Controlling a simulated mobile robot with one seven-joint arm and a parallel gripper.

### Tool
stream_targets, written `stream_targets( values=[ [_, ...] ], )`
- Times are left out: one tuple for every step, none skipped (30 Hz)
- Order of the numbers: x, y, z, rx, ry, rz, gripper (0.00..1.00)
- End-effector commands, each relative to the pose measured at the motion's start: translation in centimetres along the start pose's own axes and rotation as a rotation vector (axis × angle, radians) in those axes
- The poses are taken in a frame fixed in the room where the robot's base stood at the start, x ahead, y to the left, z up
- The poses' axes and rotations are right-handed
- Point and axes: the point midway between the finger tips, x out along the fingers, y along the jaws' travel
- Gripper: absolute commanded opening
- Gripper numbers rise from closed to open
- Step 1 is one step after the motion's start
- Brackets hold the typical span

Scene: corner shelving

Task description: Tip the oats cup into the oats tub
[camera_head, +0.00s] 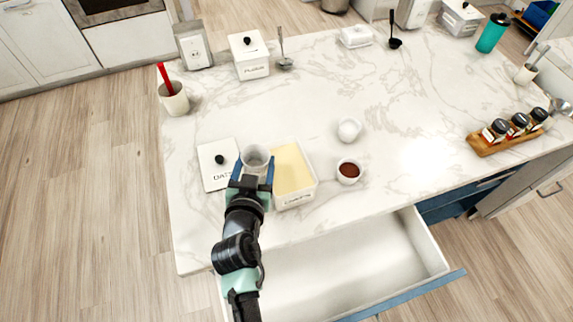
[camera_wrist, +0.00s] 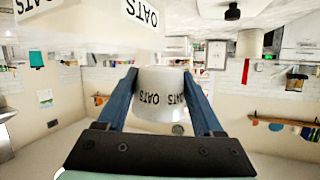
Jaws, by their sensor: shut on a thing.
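The white oats cup (camera_head: 257,154) is held in my gripper (camera_head: 253,172), just left of the oats tub. Its mouth faces up in the head view and looks greyish inside; I cannot tell what it holds. In the wrist view, which is upside down, the cup (camera_wrist: 162,90) sits between both blue fingers with its OATS label showing. The open white oats tub (camera_head: 297,196) stands on the counter, filled with pale yellow stuff. It also shows at the top left of the wrist view (camera_wrist: 95,25), apart from the cup.
The OATS lid (camera_head: 218,176) with a black knob lies left of the cup. A bowl of brown stuff (camera_head: 349,171) and a white round item (camera_head: 349,130) are right of the tub. An open drawer (camera_head: 340,265) juts out below the counter edge. The counter's middle (camera_head: 300,100) is clear.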

Motion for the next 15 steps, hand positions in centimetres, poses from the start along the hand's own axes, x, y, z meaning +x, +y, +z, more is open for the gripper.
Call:
stream_targets(
  values=[
    [0.0,0.0,-0.1,-0.001,0.001,-0.001,0.07],
    [0.0,0.0,-0.1,0.000,0.001,-0.001,0.07],
    [0.0,0.0,-0.1,0.000,0.001,-0.001,0.07],
    [0.0,0.0,-0.1,0.000,0.001,-0.001,0.07],
    [0.0,0.0,-0.1,0.000,0.001,-0.001,0.07],
    [0.0,0.0,-0.1,0.000,0.001,-0.001,0.07],
    [0.0,0.0,-0.1,0.000,0.001,-0.001,0.07],
    [-0.1,0.0,-0.2,0.000,0.001,-0.001,0.07],
    [-0.1,-0.1,-0.3,0.000,0.001,-0.001,0.07],
    [-0.1,-0.1,-0.4,0.001,0.001,-0.001,0.07],
    [-0.2,-0.1,-0.6,0.001,0.001,-0.001,0.07],
    [-0.3,-0.1,-0.9,0.001,0.001,-0.001,0.07],
    [-0.4,-0.1,-1.1,0.001,0.001,-0.001,0.07],
    [-0.4,-0.1,-1.3,0.001,0.001,-0.001,0.07],
    [-0.6,-0.2,-1.6,0.000,0.001,-0.001,0.07]
  ],
)
